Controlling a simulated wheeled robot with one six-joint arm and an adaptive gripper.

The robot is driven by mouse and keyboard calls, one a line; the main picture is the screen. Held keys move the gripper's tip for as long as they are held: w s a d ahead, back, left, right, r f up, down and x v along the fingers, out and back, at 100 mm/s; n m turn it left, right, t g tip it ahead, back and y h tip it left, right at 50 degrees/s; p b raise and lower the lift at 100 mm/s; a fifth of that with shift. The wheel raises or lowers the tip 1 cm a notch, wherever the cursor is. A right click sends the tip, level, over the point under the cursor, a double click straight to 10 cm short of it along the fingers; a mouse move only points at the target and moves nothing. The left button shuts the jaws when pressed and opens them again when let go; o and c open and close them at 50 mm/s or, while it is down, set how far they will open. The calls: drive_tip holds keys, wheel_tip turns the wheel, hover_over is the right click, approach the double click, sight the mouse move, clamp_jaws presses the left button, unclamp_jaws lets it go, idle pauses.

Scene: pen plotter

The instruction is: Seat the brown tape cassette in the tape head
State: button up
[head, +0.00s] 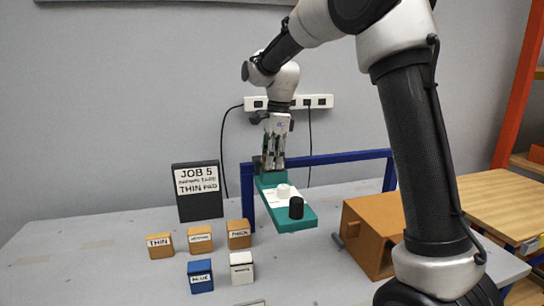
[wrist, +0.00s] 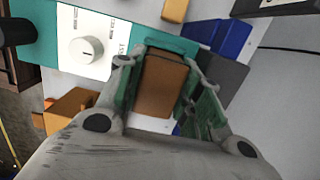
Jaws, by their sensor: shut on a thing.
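The brown tape cassette (wrist: 162,85) is between the fingers of my gripper (head: 272,166), which is shut on it. In the head view the fingers hide the cassette. The teal tape head (head: 307,222) has a white panel, a white knob (head: 283,191) and a black knob (head: 296,208). My gripper points down at its far end. In the wrist view, teal edging (wrist: 172,44) shows right by the cassette's upper end. I cannot tell how deep the cassette sits there.
A blue rail (head: 335,158) runs behind the tape head. Orange blocks (head: 200,240), a blue block (head: 200,276) and a white block (head: 242,268) stand at the left front. A black sign (head: 197,207) stands behind them. A brown box (head: 368,238) is at the right.

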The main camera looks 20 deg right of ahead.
drive_tip(key=shift+f, duration=0.1)
drive_tip(key=o, duration=1.2)
drive_tip(key=r, duration=0.4)
drive_tip(key=d+r, duration=0.1)
drive_tip(key=r, duration=0.7)
drive_tip(key=shift+d, duration=0.2)
